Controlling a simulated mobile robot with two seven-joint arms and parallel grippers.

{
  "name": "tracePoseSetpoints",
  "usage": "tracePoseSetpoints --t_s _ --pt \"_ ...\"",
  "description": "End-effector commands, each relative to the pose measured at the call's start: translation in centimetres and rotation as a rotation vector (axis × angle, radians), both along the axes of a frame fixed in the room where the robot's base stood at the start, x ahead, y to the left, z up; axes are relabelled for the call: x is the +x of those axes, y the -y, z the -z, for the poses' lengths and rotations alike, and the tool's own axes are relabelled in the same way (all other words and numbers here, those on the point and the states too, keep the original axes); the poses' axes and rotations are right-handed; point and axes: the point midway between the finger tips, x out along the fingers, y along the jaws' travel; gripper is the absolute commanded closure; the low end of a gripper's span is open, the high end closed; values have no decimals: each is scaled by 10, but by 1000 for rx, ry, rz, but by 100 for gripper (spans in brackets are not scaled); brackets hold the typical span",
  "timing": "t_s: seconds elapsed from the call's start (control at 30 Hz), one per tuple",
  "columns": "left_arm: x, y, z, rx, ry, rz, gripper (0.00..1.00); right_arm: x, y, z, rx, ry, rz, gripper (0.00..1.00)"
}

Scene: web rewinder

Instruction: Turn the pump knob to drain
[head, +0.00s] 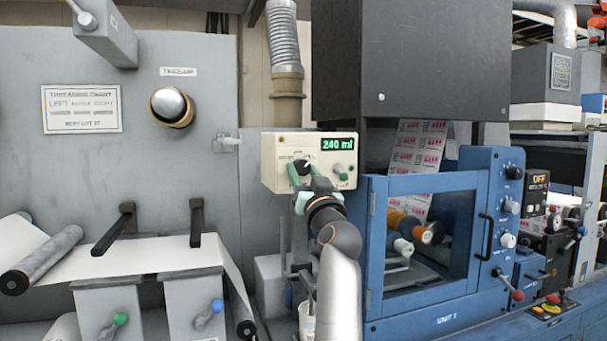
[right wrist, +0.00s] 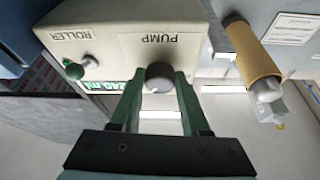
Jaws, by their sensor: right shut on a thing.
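The cream pump box (head: 280,147) hangs in the middle of the head view, with a green display (head: 338,144) reading 240 ml. Its dark round pump knob (head: 302,166) is on the left of the front face. The knob has a pale mark toward the upper right; I cannot read the setting it points to. My right gripper (head: 303,177) is at the knob from below, its green fingers closed on the knob's two sides. In the right wrist view, upside down, the knob (right wrist: 158,77) sits between the two fingertips under the word PUMP. My left gripper is out of view.
A green-tipped roller switch (head: 339,169) is on the same box, right of the knob. A blue unit with a windowed door (head: 415,235) stands close on the right. A grey panel (head: 90,165) with rollers and web is on the left. A ribbed hose (head: 284,40) is above.

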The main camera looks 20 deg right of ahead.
Motion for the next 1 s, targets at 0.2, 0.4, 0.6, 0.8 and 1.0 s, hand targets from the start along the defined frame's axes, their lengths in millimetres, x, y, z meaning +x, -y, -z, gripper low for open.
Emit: tracePoseSetpoints --t_s 0.2,0.4,0.6,0.8,1.0 --pt "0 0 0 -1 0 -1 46 0 0 0 0 0 0 92" --pt "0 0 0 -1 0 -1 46 0 0 0 0 0 0 100" --pt "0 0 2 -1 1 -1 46 0 1 1 -24 1 1 100" --pt "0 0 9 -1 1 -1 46 0 3 2 -112 4 3 100" --pt "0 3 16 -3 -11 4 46 0 5 2 -271 9 6 100"
